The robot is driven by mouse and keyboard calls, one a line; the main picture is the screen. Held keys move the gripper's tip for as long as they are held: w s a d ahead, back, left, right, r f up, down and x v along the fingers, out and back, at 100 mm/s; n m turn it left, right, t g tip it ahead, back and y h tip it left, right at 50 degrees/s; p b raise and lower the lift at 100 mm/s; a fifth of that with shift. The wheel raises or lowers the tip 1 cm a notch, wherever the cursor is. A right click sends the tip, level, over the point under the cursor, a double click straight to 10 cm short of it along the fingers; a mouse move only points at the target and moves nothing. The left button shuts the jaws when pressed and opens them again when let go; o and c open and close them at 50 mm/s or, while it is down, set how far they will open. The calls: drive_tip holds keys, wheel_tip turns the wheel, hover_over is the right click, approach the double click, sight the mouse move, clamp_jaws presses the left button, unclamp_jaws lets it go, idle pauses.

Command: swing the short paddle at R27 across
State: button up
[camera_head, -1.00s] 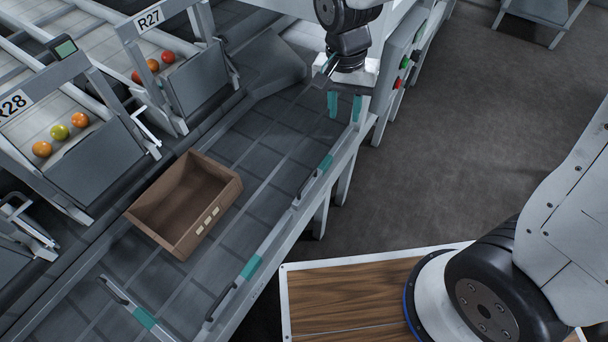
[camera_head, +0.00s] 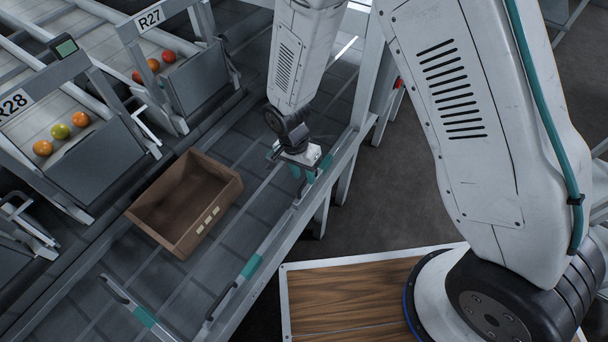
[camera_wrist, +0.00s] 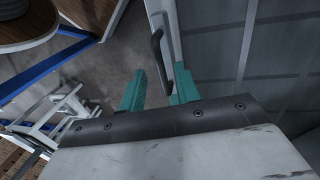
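The short paddle nearest R27 lies along the conveyor's near rail. Its teal part (camera_head: 327,162) shows beside my gripper, which hides much of the rest. In the wrist view a dark bar handle (camera_wrist: 157,48) stands on a pale strip, its lower end between my teal fingers. My gripper (camera_head: 304,173) points down over this handle; its fingers also show in the wrist view (camera_wrist: 160,78). The fingers are apart, and I cannot tell whether either touches the handle. The R27 sign (camera_head: 150,18) is on the frame across the belt.
An open brown carton (camera_head: 190,235) sits on the belt (camera_head: 245,200), left of my gripper. Another handled paddle with a teal part (camera_head: 250,268) lies further down the near rail, and one (camera_head: 143,317) at the lower left.

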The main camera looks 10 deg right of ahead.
drive_tip(key=shift+s+d+f, duration=0.1)
drive_tip(key=shift+d+f, duration=0.05)
drive_tip(key=shift+f, duration=0.55)
clamp_jaws()
